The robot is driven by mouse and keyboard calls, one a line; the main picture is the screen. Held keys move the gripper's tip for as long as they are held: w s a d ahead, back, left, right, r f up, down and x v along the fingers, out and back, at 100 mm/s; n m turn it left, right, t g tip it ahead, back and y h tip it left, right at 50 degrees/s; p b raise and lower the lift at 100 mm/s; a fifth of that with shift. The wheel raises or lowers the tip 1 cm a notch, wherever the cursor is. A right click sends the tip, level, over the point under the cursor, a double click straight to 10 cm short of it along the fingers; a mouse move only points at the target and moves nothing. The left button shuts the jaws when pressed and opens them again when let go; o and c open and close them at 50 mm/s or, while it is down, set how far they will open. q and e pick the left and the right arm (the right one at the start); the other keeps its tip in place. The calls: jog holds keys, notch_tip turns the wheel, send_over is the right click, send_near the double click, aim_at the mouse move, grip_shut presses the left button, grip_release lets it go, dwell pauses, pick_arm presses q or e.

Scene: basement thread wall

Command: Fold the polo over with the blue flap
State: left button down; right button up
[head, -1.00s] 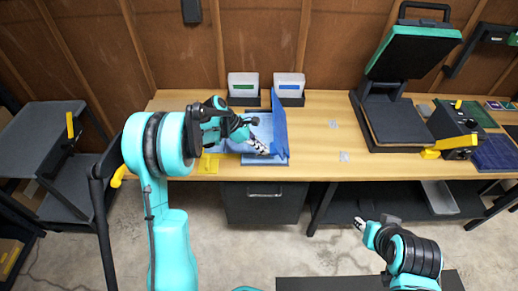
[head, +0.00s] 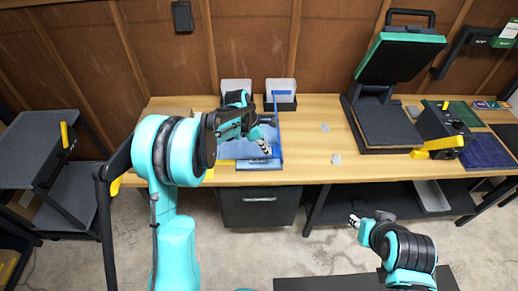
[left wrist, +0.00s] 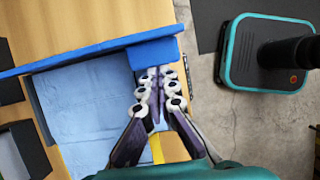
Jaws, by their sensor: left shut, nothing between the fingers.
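The light blue polo (head: 262,132) lies on the wooden table; the left wrist view shows its smooth cloth (left wrist: 88,108). The blue flap (head: 280,130) stands about upright along the polo's right side. In the left wrist view the flap (left wrist: 85,54) is a narrow blue strip with a wider end beside my fingertips. My left gripper (head: 265,147) is shut and empty, over the near part of the polo, left of the flap. In the left wrist view its fingertips (left wrist: 160,84) are close to the flap; touching cannot be told. My right gripper (head: 354,221) hangs below table height, away from the polo.
Two open bins (head: 281,94) stand behind the polo. A heat press (head: 390,105) with raised lid stands to the right. Two small clear pieces (head: 335,159) lie on bare table between. A dark shelf cart (head: 35,150) stands at left.

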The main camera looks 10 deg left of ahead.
pick_arm(q)
jog(key=w+d+f+y, duration=0.1)
jog(key=w+d+f, duration=0.1)
jog(key=d, duration=0.5)
jog(key=w+d+f+y+b, duration=0.1)
jog(key=w+d+f, duration=0.1)
jog(key=d, duration=0.5)
jog(key=w+d+f+g+y, duration=0.1)
jog(key=w+d+f+y, duration=0.1)
jog(key=d, duration=0.5)
jog(key=shift+f+b, duration=0.3)
jog(key=shift+f, duration=0.6)
jog(key=shift+w+d+f+y, duration=0.1)
jog(key=shift+d+f+y, duration=0.25)
jog(key=shift+f+y, duration=0.3)
jog(key=shift+f+g+b, duration=0.2)
jog(key=shift+g+b, duration=0.1)
